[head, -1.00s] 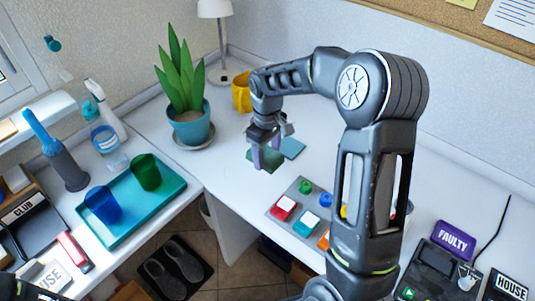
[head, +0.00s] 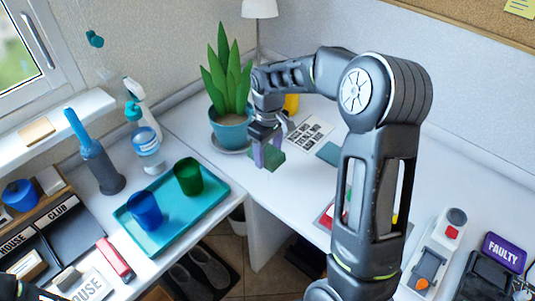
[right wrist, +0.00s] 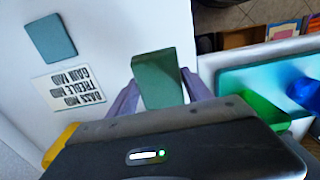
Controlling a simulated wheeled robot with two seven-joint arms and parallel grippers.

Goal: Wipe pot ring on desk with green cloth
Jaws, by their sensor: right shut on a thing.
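My right gripper (head: 267,154) is shut on a flat dark-green cloth (head: 275,160), just in front and to the right of the potted plant. In the right wrist view the green cloth (right wrist: 158,78) sits between the two purple fingers. I cannot tell whether it touches the white desk (head: 300,190). The plant's teal pot (head: 231,132) stands on a grey saucer on the desk. I make out no pot ring; the gripper and cloth cover part of the surface there.
A teal square (head: 328,153) and a printed card (head: 310,132) lie right of the gripper. A blue tray (head: 165,232) with a blue cup (head: 145,209) and a green cup (head: 188,176) is at left. A yellow mug (head: 291,103) stands behind. The desk's front edge is near.

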